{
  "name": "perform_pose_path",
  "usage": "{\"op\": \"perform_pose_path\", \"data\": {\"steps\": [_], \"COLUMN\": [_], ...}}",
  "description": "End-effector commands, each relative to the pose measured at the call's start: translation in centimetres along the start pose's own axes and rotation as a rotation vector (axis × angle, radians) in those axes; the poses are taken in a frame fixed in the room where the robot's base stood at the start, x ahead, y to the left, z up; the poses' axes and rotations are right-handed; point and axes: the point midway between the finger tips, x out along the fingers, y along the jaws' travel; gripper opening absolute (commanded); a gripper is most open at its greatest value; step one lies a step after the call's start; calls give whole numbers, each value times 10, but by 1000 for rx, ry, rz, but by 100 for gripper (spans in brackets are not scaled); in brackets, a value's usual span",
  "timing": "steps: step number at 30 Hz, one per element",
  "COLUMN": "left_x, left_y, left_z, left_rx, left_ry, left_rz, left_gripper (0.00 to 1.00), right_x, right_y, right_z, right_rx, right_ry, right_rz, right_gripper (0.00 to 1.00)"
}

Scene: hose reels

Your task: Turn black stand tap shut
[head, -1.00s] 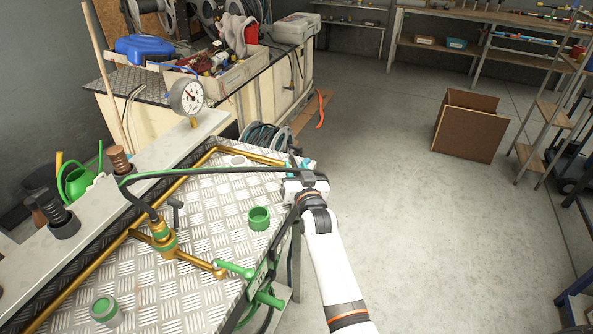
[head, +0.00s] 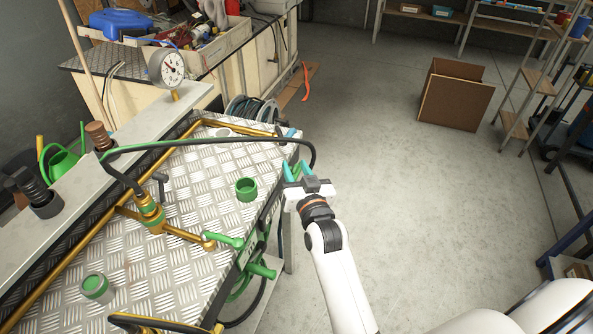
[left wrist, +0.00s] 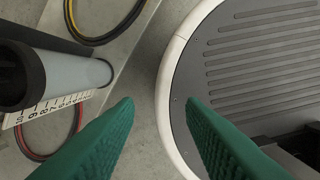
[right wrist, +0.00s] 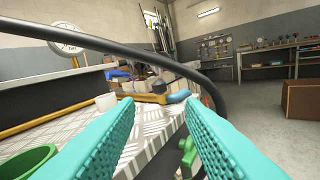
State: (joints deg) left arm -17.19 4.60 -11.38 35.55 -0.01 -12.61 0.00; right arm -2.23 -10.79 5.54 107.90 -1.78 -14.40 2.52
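A dark tap handle (head: 162,184) stands up beside the brass fitting (head: 150,209) on the metal-plate bench; I take it as the black stand tap, though its position is hard to read. A black hose with a green stripe (head: 215,143) runs from the fitting across the bench and loops down past its right edge. My right gripper (head: 296,169) is just off that edge, below the hose. Its teal fingers are apart and empty in the right wrist view (right wrist: 160,98). My left gripper (left wrist: 159,101) is open and empty above the floor, outside the head view.
A green lever (head: 224,240) and a green cup (head: 246,189) are on the bench, with another green-collared cup (head: 95,288) nearer. A pressure gauge (head: 167,69) stands on the back rail.

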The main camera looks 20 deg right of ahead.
Motion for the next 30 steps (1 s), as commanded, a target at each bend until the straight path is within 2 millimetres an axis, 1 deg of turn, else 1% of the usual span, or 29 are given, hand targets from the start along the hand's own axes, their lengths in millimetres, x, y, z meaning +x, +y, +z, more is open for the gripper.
{"op": "perform_pose_path", "data": {"steps": [7,8,9,11,12,14,17,18,21,23,26,30], "left_x": [0,0,1,4,7,15,33,41,61,72,89,108], "left_y": [0,0,0,0,0,0,-1,-1,-1,-2,-2,-2], "left_z": [0,0,0,-1,-1,-2,-4,-4,-6,-7,-9,-10], "left_rx": [1,1,1,1,1,1,2,2,2,2,2,2], "left_ry": [1,1,1,1,1,1,1,1,1,1,1,1], "left_rz": [0,0,0,0,0,0,0,0,0,0,-1,-1], "left_gripper": [36,36,36,36,36,36,36,36,36,36,36,36], "right_x": [-1,-1,-1,2,4,11,27,34,49,55,60,55], "right_y": [0,0,0,-4,-8,-19,-44,-56,-82,-95,-113,-128], "right_z": [0,0,-1,-4,-8,-16,-32,-38,-42,-38,-22,11], "right_rx": [0,0,3,18,40,96,248,322,516,630,802,983], "right_ry": [1,1,2,9,20,48,126,166,269,331,432,557], "right_rz": [0,0,1,4,8,19,50,66,116,153,223,328], "right_gripper": [35,32,25,16,9,0,0,0,0,0,0,0]}}
